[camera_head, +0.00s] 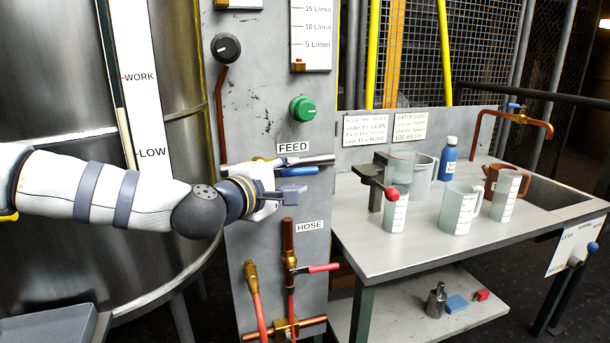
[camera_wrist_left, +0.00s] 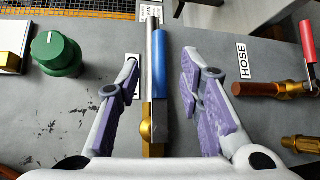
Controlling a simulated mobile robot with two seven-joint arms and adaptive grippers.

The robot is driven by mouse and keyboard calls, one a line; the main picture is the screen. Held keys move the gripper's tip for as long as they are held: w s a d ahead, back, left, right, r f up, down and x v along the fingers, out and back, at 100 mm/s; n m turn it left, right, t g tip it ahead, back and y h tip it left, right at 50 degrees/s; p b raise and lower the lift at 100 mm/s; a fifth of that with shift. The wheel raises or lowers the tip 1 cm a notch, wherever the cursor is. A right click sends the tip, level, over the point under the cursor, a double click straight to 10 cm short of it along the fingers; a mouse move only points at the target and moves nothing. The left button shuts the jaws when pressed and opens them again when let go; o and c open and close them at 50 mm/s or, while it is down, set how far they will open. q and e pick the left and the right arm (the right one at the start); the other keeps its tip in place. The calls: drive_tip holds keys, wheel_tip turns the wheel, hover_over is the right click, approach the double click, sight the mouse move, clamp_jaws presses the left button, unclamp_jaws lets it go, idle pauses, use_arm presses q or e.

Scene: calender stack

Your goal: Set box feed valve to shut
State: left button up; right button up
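The feed valve has a blue lever (camera_head: 298,171) just below the FEED label (camera_head: 294,148) on the grey panel. The lever lies along its silver horizontal pipe (camera_head: 318,160). In the left wrist view the blue lever (camera_wrist_left: 161,60) runs beside the pipe (camera_wrist_left: 149,62), with the brass valve body (camera_wrist_left: 147,130) near the palm. My left gripper (camera_head: 280,182) is at the valve. In the left wrist view its purple-padded fingers (camera_wrist_left: 160,72) are apart, one on each side of the lever and pipe, with gaps to both. My right gripper is out of view.
Below is the hose valve with a red lever (camera_head: 318,268) and copper pipe (camera_head: 288,240). A green knob (camera_head: 302,109) and black knob (camera_head: 226,47) sit above. A steel tank (camera_head: 60,90) stands left. A bench (camera_head: 400,248) with jugs and a blue bottle (camera_head: 448,160) stands right.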

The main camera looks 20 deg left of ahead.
sight(299, 172)
use_arm(q)
drive_tip(key=x, duration=0.5)
drive_tip(key=shift+w, duration=0.15)
drive_tip(key=shift+c, duration=0.3)
clamp_jaws()
